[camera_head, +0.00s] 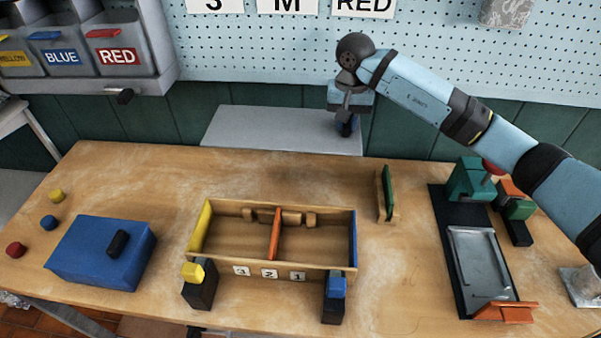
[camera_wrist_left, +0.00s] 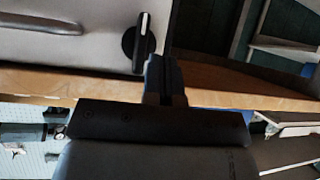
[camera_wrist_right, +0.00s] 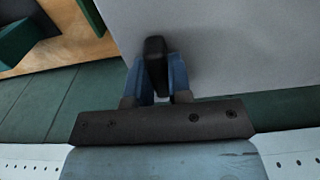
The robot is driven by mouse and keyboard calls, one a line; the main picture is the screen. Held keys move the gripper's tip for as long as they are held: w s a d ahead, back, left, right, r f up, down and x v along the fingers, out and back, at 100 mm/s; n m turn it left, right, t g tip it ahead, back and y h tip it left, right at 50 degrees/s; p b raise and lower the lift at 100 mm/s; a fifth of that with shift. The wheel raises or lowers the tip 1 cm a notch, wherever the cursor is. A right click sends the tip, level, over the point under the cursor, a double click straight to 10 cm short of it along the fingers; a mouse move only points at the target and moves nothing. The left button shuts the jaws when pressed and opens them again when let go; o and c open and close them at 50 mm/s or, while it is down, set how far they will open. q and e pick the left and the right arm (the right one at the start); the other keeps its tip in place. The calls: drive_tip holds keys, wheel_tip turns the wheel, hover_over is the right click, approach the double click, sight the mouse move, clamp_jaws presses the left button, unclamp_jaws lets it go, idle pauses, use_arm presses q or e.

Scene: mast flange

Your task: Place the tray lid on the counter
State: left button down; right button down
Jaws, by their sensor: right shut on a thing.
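A blue lid-like block (camera_head: 100,250) with a black handle on top rests on the left of the wooden counter. My right gripper (camera_head: 348,122) is beyond the counter's far edge. In the right wrist view my right gripper (camera_wrist_right: 157,80) is shut on a black handle (camera_wrist_right: 155,62) at a flat grey panel (camera_wrist_right: 235,45). The grey panel (camera_head: 275,130) also shows in the head view; I cannot tell what it belongs to. My left gripper (camera_wrist_left: 165,80) shows only in its wrist view, its fingers together and nothing seen between them, near a grey front with a black knob (camera_wrist_left: 140,43).
On the wooden counter (camera_head: 160,180) a divided wooden tray (camera_head: 232,209) stands in the middle. A black fixture with a metal tray (camera_head: 482,265) lies at the right. A small green board (camera_head: 389,190) stands between them. Small yellow, blue and red pieces lie at the left edge.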

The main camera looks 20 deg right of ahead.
drive_tip(key=p, duration=0.1)
hover_over(338, 187)
wheel_tip(338, 187, down, 14)
drive_tip(key=shift+r, duration=0.15)
wheel_tip(338, 187, down, 4)
drive_tip(key=shift+s+a+f+p, duration=0.1)
drive_tip(key=shift+f+p, duration=0.15)
drive_tip(key=shift+p, duration=0.1)
drive_tip(key=shift+f, duration=0.25)
drive_tip(key=shift+f, duration=0.15)
drive_tip(key=c, duration=1.1)
unclamp_jaws()
drive_tip(key=shift+o, duration=0.2)
